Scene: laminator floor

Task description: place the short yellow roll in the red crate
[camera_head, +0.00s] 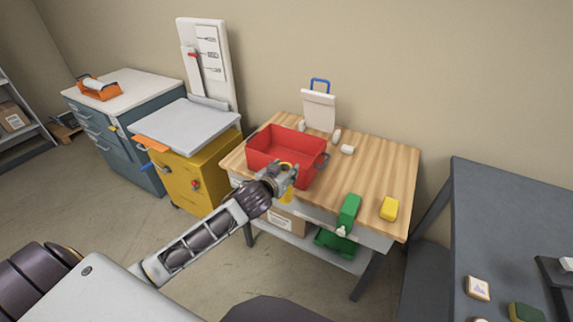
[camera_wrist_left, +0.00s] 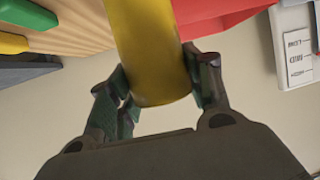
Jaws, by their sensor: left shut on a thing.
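My left gripper (camera_head: 284,178) is shut on a yellow roll (camera_wrist_left: 152,55), which fills the middle of the left wrist view between the two fingers. In the head view only small yellow parts of the roll show around the gripper. The red crate (camera_head: 272,145) stands on the wooden table, open at the top and with its inside visible. The gripper is at the crate's near right side, in front of its near wall; the exact gap cannot be told. The crate also shows in the left wrist view (camera_wrist_left: 215,14), beside the roll. My right gripper is not in view.
The wooden table (camera_head: 385,165) also carries small white rolls (camera_head: 347,149), a white board with a blue handle (camera_head: 319,110), a green object (camera_head: 349,210) and a yellow block (camera_head: 389,208). A yellow cabinet (camera_head: 200,180) stands left, a dark table (camera_head: 500,220) right.

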